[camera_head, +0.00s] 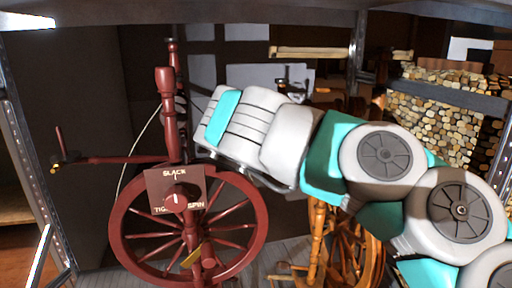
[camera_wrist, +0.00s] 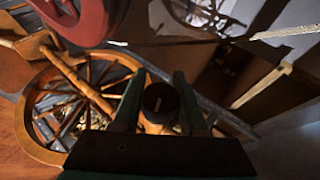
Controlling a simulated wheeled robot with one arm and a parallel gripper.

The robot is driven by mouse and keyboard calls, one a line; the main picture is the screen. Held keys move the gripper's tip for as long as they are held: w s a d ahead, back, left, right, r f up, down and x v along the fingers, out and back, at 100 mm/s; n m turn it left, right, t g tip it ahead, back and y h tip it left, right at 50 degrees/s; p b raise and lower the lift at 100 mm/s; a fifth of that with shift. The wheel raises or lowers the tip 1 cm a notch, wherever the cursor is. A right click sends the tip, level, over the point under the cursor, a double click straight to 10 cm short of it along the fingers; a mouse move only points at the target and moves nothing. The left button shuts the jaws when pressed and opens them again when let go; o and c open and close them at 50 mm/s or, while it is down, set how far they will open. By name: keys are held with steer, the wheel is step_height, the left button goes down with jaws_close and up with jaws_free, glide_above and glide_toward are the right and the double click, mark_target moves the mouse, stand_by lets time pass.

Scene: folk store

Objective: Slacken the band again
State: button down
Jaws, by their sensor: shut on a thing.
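A dark round knob (camera_wrist: 160,98) with a pale pointer line sits between the green fingers of my gripper (camera_wrist: 159,80) in the wrist view. The gripper is shut on it; the fingers lie along both sides. An orange wooden spinning wheel (camera_wrist: 45,85) is behind and left of it. In the head view my arm's wrist hides the fingers and this knob. A dark red spinning wheel (camera_head: 124,235) stands front left there. Its panel (camera_head: 159,183) reads SLACK at the top, SPIN at right and a partly covered word at left. Its red knob (camera_head: 176,199) has a white mark standing about upright.
The orange wheel (camera_head: 316,235) stands behind my arm in the head view. A stack of logs (camera_head: 440,115) fills a shelf at right. Metal posts (camera_head: 28,150) frame the left side. The red wheel's rim (camera_wrist: 85,20) crosses the top left of the wrist view.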

steer(key=shift+s+f+n+g, duration=0.15)
steer(key=shift+f+n+g, duration=0.05)
steer(key=shift+g, duration=0.7)
steer(key=shift+s+f+n+g, duration=0.15)
steer(key=shift+f+n+g, duration=0.05)
steer(key=shift+g, duration=0.7)
steer(key=shift+s+d+g, duration=0.1)
steer(key=shift+g, duration=0.3)
steer(key=shift+c, duration=2.2)
jaws_free()
steer(key=shift+t, duration=0.4)
